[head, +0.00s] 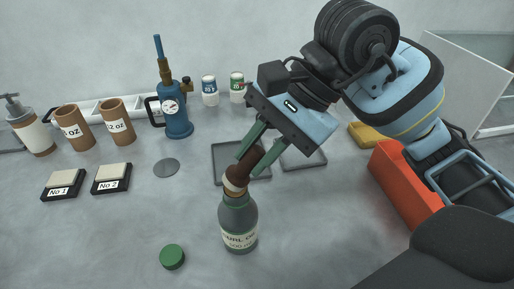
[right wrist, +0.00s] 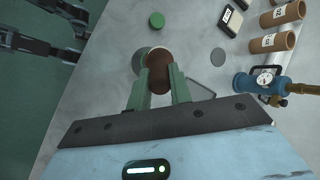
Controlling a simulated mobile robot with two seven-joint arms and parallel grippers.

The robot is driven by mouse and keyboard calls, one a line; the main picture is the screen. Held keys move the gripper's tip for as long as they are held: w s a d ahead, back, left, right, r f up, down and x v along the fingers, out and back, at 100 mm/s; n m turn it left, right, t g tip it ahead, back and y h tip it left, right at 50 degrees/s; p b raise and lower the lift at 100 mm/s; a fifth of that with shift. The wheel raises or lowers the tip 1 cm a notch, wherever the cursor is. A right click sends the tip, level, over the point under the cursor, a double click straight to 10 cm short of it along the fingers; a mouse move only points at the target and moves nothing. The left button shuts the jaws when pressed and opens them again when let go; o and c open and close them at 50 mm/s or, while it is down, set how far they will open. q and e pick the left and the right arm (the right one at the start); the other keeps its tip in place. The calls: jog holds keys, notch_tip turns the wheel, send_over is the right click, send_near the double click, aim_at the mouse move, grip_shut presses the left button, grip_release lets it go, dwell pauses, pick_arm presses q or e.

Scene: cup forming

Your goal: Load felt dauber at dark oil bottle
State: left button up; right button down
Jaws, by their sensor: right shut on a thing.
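The dark oil bottle (head: 238,228), green-grey with a pale label, stands upright and uncapped on the table. My right gripper (head: 255,158) is above it, shut on the felt dauber (head: 239,172). The dauber has a brown handle and a pale band at its lower end. It is tilted, and its lower end is at the bottle's mouth. I cannot tell how far it reaches inside. In the right wrist view the brown handle (right wrist: 158,70) sits between the green fingers, and the bottle is mostly hidden. My left gripper does not show in the head view.
A green cap (head: 172,257) lies left of the bottle. Two trays (head: 226,148) lie behind it. Two labelled blocks (head: 111,178), brown cups (head: 117,122), a blue torch (head: 177,118) and small cans (head: 209,90) stand further back. A red-orange box (head: 402,188) is at right.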

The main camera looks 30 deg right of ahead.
aim_at(257, 148)
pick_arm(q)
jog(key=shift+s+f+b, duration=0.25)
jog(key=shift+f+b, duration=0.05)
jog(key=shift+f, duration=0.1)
pick_arm(e)
jog(key=shift+f, duration=0.45)
dwell(1.1)
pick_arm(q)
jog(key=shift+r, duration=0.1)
pick_arm(e)
jog(key=shift+r, duration=0.1)
jog(key=shift+r+p, duration=1.95)
jog(key=shift+r, duration=1.65)
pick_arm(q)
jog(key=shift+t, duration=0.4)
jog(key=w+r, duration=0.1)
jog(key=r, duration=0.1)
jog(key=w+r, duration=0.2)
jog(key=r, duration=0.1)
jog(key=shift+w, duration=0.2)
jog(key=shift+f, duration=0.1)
pick_arm(e)
jog(key=shift+f, duration=0.1)
